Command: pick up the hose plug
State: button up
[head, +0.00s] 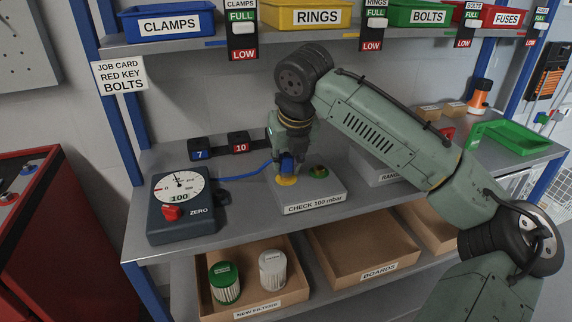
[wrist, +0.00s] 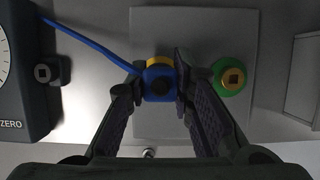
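The blue hose plug (head: 286,162) stands upright over a yellow ring (head: 286,181) on the grey CHECK 100 mbar block (head: 312,204). A blue hose (head: 245,173) runs from it to the left. My gripper (head: 283,160) points down at the plug. In the wrist view the plug (wrist: 159,84) sits between the fingertips of my gripper (wrist: 160,82), which appear to touch it on both sides. Part of the yellow ring (wrist: 160,61) shows behind it. I cannot tell whether the plug is seated in the ring. A green ring with a brass centre (wrist: 231,78) is beside it, to the right.
A pressure gauge (head: 181,207) with a red ZERO knob stands left on the shelf. Blocks marked 7 (head: 199,150) and 10 (head: 239,143) are behind. A RANGE box (head: 376,172) is close on the right.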

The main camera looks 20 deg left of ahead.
aim_at(284, 153)
grip_shut()
jog(key=shift+r, duration=0.15)
jog(key=shift+r, duration=0.6)
notch_tip(284, 153, up, 2)
jog(key=shift+s+r, duration=0.1)
jog(key=shift+r, duration=0.05)
jog(key=s+d+b, duration=0.1)
jog(key=s, duration=0.6)
jog(key=s+d+r+b, duration=0.1)
jog(key=s+d, duration=0.1)
jog(key=s, duration=0.6)
jog(key=shift+s+d, duration=0.2)
jog(key=shift+d, duration=0.1)
jog(key=shift+r, duration=0.3)
jog(key=shift+r+p, duration=2.6)
jog(key=shift+p, duration=0.25)
jog(key=shift+a+f, duration=0.1)
